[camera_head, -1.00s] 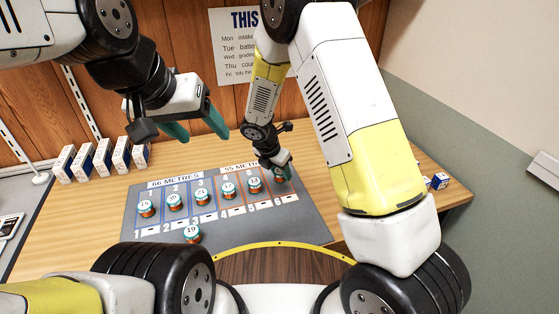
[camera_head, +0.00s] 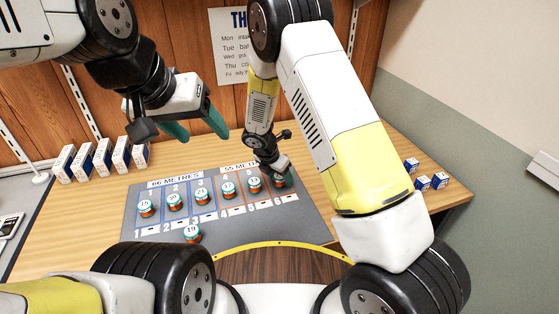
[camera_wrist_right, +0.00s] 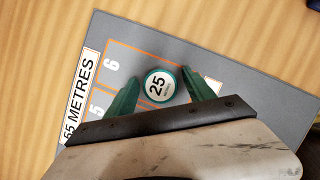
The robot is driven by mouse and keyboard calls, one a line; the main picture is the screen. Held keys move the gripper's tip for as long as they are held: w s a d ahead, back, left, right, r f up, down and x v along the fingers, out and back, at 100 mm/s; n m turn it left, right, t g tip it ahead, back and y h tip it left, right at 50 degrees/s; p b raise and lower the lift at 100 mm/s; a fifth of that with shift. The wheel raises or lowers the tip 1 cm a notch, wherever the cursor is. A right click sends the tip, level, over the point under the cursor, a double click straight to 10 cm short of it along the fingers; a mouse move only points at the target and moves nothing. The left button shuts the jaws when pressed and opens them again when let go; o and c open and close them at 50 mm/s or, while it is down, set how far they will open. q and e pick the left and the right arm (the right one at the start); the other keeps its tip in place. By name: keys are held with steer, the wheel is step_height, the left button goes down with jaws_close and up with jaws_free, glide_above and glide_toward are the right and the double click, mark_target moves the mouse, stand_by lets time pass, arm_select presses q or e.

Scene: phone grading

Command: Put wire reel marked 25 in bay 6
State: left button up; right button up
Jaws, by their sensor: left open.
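The wire reel marked 25 (camera_wrist_right: 158,86) stands upright, label up, in bay 6 (camera_wrist_right: 112,63) of the grey mat (camera_wrist_right: 240,88). My right gripper (camera_wrist_right: 160,76) is open around it, one green finger on each side, with a small gap at each. In the head view my right gripper (camera_head: 281,175) is low over the right end of the mat (camera_head: 312,222) and partly hides that reel (camera_head: 278,184). My left gripper (camera_head: 197,128) is open and empty, raised above the back left of the mat.
Several other reels stand in the mat's other bays, such as reel 15 (camera_head: 146,208). Reel 19 (camera_head: 192,232) stands in front of the bays. White boxes (camera_head: 103,158) line the back left. Small blue-white boxes (camera_head: 423,183) lie on the right of the table.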

steer(key=shift+r, duration=0.15)
steer(key=v, duration=1.2)
steer(key=s+d+r+m+y, duration=0.1)
steer(key=s+d+r+m, duration=0.2)
steer(key=d+r+m, duration=0.55)
steer(key=s+d+r+m+t+y, duration=0.1)
steer(key=s+d+r+m+y, duration=0.1)
steer(key=s+d+r+m, duration=0.2)
steer(key=s+d+r+m+t+y, duration=0.1)
steer(key=s+d+r+m, duration=0.3)
steer(key=s+r+m, duration=0.7)
steer(key=s+m+y, duration=0.1)
steer(key=s+m, duration=0.3)
steer(key=s, duration=0.1)
steer(key=shift+d+t, duration=0.3)
steer(key=shift+t, duration=0.1)
steer(key=shift+r, duration=0.15)
